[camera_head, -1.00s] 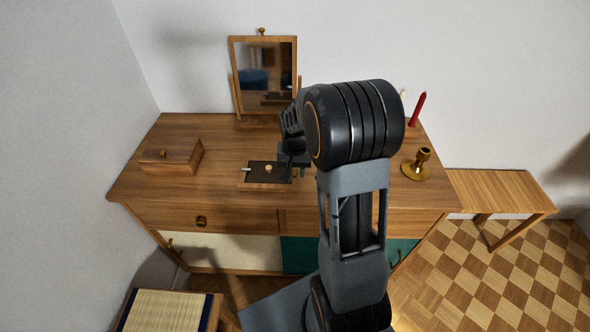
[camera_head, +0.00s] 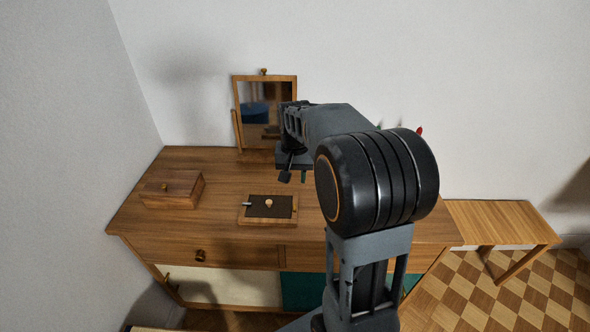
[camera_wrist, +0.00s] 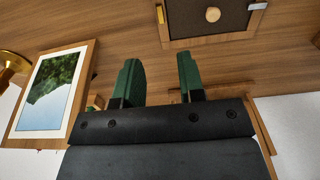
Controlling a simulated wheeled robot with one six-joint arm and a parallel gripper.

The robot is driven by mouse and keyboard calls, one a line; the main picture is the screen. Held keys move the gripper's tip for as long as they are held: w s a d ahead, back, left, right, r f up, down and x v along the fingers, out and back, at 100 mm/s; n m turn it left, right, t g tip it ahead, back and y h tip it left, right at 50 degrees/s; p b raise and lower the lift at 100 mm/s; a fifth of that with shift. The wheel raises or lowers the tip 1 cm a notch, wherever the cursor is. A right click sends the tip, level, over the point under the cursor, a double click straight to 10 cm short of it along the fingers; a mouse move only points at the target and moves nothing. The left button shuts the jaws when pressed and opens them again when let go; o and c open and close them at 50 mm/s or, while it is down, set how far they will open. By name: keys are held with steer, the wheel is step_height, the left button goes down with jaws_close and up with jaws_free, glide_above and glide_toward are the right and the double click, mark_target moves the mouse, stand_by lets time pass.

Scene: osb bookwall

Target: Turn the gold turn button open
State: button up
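A small wooden frame (camera_head: 270,221) with a dark panel lies on the dresser top, a round wooden knob (camera_head: 269,203) at its middle. A small gold piece, apparently the gold turn button (camera_head: 295,208), sits at the frame's right side; it shows at the left side in the wrist view (camera_wrist: 160,15). A silver piece (camera_head: 246,204) sits at the opposite side. I cannot tell the button's angle. My gripper (camera_wrist: 162,80) is open, its green fingers apart and empty. It is above the dresser, clear of the frame and behind it in the head view.
The mirror (camera_head: 265,105) stands behind my gripper. A wooden box (camera_head: 172,190) is at left on the dresser (camera_head: 215,165). The wrist view shows a framed picture (camera_wrist: 52,92) and a brass candle holder (camera_wrist: 10,65) at left. The dresser top between box and frame is free.

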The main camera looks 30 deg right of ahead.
steer(key=shift+r, duration=0.75)
steer(key=s+a+r+n+t+p, duration=0.1)
steer(key=s+a+r+n+p, duration=0.1)
steer(key=s+a, duration=0.3)
steer(key=s+a+r+n+t+p, duration=0.2)
steer(key=s+a+n+p, duration=0.1)
steer(key=s, duration=0.6)
steer(key=shift+s+a+n+t, duration=0.3)
steer(key=shift+s+a+n, duration=0.1)
steer(key=shift+a, duration=0.5)
